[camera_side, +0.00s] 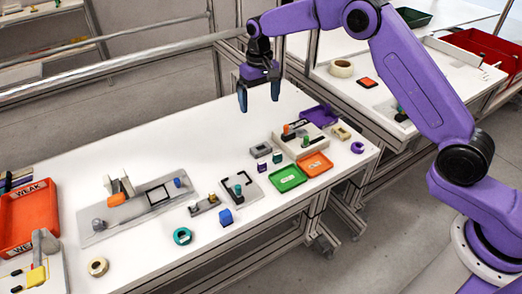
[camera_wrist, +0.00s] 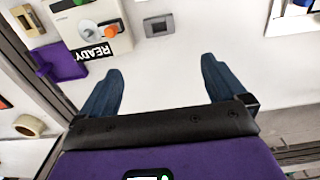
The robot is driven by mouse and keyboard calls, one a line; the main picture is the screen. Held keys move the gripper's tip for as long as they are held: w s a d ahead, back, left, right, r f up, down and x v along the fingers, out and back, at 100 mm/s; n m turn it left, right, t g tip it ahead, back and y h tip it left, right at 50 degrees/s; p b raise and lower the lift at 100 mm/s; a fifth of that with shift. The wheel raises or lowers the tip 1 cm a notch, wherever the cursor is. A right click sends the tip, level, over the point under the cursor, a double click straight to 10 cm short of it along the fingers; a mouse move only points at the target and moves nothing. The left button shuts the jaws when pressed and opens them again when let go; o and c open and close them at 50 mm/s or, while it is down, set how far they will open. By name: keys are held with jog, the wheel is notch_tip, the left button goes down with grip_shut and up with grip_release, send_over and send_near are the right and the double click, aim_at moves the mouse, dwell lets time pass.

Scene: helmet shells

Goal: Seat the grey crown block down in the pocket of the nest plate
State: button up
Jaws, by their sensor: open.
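A long grey plate (camera_side: 128,213) lies on the left part of the white table in the side view. A dark square outline (camera_side: 158,195), which looks like the pocket, is on its right half. A small grey block (camera_side: 98,225) with a rounded top sits near the plate's front left corner; it looks like the crown block. My gripper (camera_side: 258,97) is open and empty, high above the far side of the table, well right of the plate and block. In the wrist view my open fingers (camera_wrist: 161,92) have only bare table between them.
An orange and white part (camera_side: 122,188) and a blue cylinder (camera_side: 178,182) stand on the plate. A smaller plate with a green peg (camera_side: 239,190), a green tray (camera_side: 288,178) and an orange tray (camera_side: 315,164) lie rightward. A red bin (camera_side: 28,215) is far left. The table's far middle is clear.

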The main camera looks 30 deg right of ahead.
aim_at(260, 150)
notch_tip(260, 150, down, 17)
dwell(0.7)
jog(key=c, duration=1.1)
